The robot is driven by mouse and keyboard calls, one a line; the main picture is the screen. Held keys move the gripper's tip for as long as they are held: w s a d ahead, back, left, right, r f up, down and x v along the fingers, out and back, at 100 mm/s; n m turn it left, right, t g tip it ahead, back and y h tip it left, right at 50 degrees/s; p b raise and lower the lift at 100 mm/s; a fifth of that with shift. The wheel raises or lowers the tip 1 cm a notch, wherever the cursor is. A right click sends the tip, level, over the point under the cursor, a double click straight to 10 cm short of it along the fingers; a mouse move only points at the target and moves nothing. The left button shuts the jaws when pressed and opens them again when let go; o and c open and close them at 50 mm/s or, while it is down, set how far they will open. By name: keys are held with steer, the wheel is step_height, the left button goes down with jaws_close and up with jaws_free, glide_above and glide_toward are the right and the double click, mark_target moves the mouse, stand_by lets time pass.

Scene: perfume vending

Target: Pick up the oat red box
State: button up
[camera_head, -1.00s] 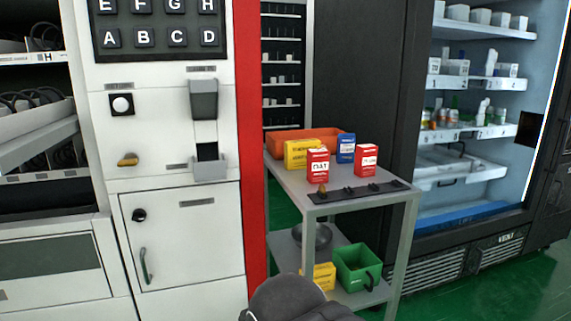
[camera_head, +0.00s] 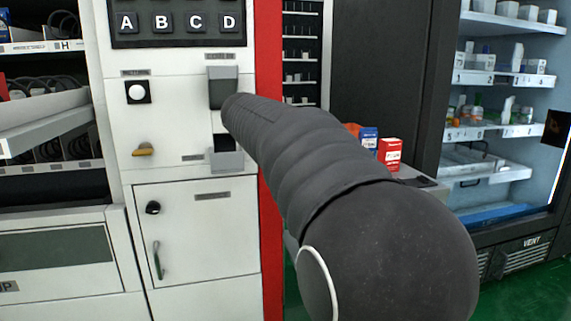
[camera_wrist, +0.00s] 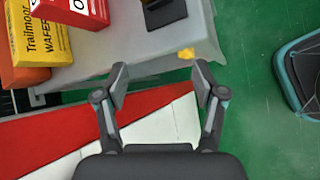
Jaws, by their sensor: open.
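A red box (camera_wrist: 85,9) with the start of a white label showing an "O" stands at the upper left of the wrist view, partly cut off by the frame. It appears to be the oat box. My gripper (camera_wrist: 160,80) is open and empty, over the front edge of the small table (camera_wrist: 135,48), to the right of and below the red box in the wrist view. The gripper is not visible in the head view.
A dark strip (camera_wrist: 163,14) and a small yellow piece (camera_wrist: 186,53) lie near the table's edge. A blue box (camera_head: 369,138) stands farther back.

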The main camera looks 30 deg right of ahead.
steer(key=w+d+n+g+h, duration=0.1)
steer(key=w+d, duration=0.1)
steer(key=d, duration=0.1)
steer(key=w+d+r+n+g+h+b, duration=0.1)
steer(key=w+d, duration=0.2)
steer(key=d, duration=0.1)
steer(key=w+d+r+n+g+h, duration=0.1)
steer(key=w+d+h, duration=0.1)
steer(key=w+d, duration=0.1)
steer(key=shift+w+d+r+n+g, duration=0.1)
steer(key=shift+w+d+n+g, duration=0.05)
steer(key=shift+n+g, duration=0.25)
steer(key=shift+d+r, duration=0.15)
steer(key=shift+r, duration=0.05)
steer(key=shift+r+b+x, duration=0.15)
steer(key=shift+b+x, duration=0.5)
steer(key=shift+x, duration=1.3)
steer(key=shift+r+b+x, duration=0.15)
steer(key=shift+b+x, duration=0.45)
steer(key=shift+x, duration=1.35)
steer(key=shift+d, duration=0.1)
jaws_close()
